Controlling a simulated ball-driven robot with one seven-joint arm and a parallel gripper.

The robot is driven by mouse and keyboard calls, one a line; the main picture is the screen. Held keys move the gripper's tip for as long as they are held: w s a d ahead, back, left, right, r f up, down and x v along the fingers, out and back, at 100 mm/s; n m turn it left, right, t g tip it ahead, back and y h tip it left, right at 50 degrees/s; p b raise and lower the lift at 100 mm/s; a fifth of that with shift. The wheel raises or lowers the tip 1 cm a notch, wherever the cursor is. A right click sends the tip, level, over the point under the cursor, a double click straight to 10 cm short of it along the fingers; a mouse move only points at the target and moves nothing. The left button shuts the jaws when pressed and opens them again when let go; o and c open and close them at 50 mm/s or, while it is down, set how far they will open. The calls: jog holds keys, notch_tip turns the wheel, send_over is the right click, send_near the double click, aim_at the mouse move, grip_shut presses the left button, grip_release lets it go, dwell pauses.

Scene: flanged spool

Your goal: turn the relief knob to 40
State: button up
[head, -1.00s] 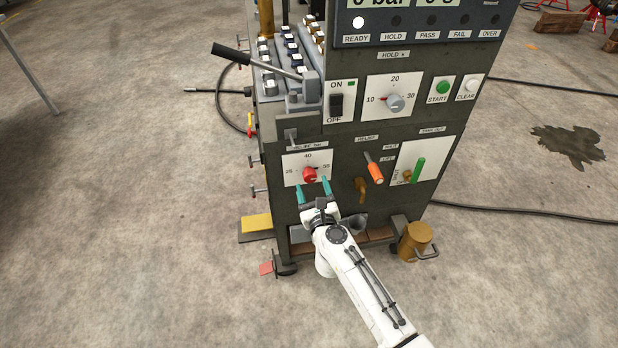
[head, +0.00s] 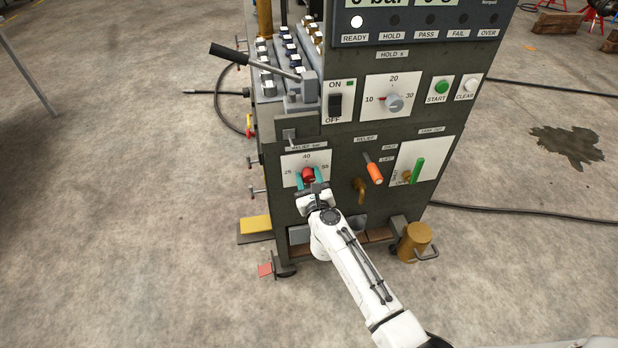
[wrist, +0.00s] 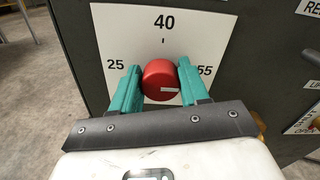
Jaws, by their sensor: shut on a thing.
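The relief knob (head: 308,173) is red and round, on a white dial plate (wrist: 112,38) marked 25, 40 and 55. In the wrist view the knob (wrist: 160,76) sits between the two teal fingers of my gripper (wrist: 159,70), one on each side. My gripper (head: 311,177) is shut on it. The 40 mark is straight above the knob, 25 to the left and 55 to the right. A small pale mark shows on the knob's face, right of its middle; I cannot tell which number the knob points to.
An orange-handled lever (head: 374,171) and a brass spout (head: 360,187) are right of the dial. A green handle (head: 418,170) stands farther right. A hold knob (head: 394,102) and a rocker switch (head: 335,103) are above. Open floor lies left.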

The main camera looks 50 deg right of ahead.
jog(key=c, duration=0.4)
jog(key=shift+n, duration=0.3)
jog(key=shift+c, duration=0.2)
jog(key=n+p, duration=0.1)
jog(key=n, duration=0.1)
jog(key=shift+a+r+n, duration=0.1)
jog(key=shift+n, duration=0.2)
jog(key=n+p, duration=0.1)
jog(key=n, duration=0.1)
jog(key=n+p, duration=0.1)
jog(key=n, duration=0.2)
jog(key=shift+w+a+n, duration=0.15)
jog(key=shift+n, duration=0.15)
jog(key=n+p, duration=0.1)
jog(key=n, duration=0.3)
jog(key=shift+f+n+p, duration=0.15)
jog(key=shift+n+p, duration=0.2)
jog(key=shift+n, duration=0.9)
jog(key=shift+f+n+p, duration=0.15)
jog(key=shift+n+p, duration=0.15)
jog(key=shift+n, duration=0.95)
jog(key=shift+a, duration=0.1)
